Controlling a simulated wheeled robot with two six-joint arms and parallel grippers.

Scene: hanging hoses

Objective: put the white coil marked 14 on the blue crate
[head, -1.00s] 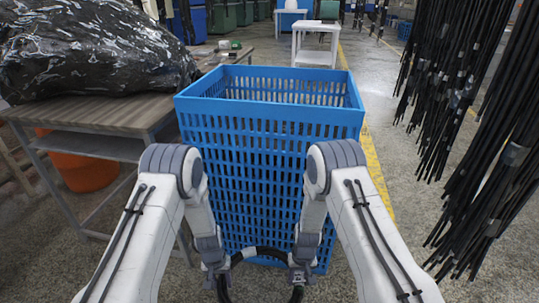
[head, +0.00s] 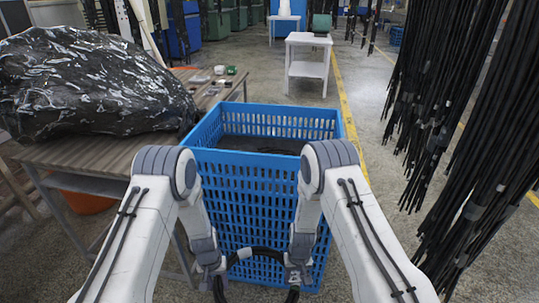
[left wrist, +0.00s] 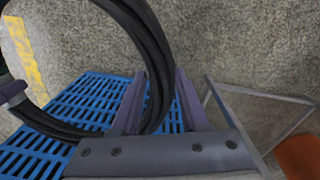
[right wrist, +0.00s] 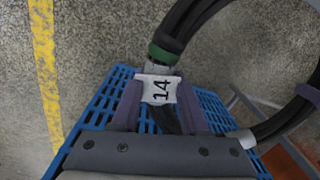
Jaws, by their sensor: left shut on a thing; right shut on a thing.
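The coil is a black hose ring (head: 268,251) with a white tag marked 14, seen in the right wrist view (right wrist: 160,90). A green band sits beside the tag. My left gripper (head: 213,272) is shut on the coil's left side, and the hose (left wrist: 158,60) runs between its fingers. My right gripper (head: 297,274) is shut on the coil at the tag. The coil hangs in front of the blue crate (head: 245,164), below its rim. Black hose lies inside the crate. The coil's lower part is cut off in the head view.
A wooden table (head: 105,152) with a black wrapped bundle (head: 90,85) stands left, close to the crate. Black hoses (head: 440,110) hang at the right. A white side table (head: 307,66) stands behind the crate. Floor is clear between crate and hoses.

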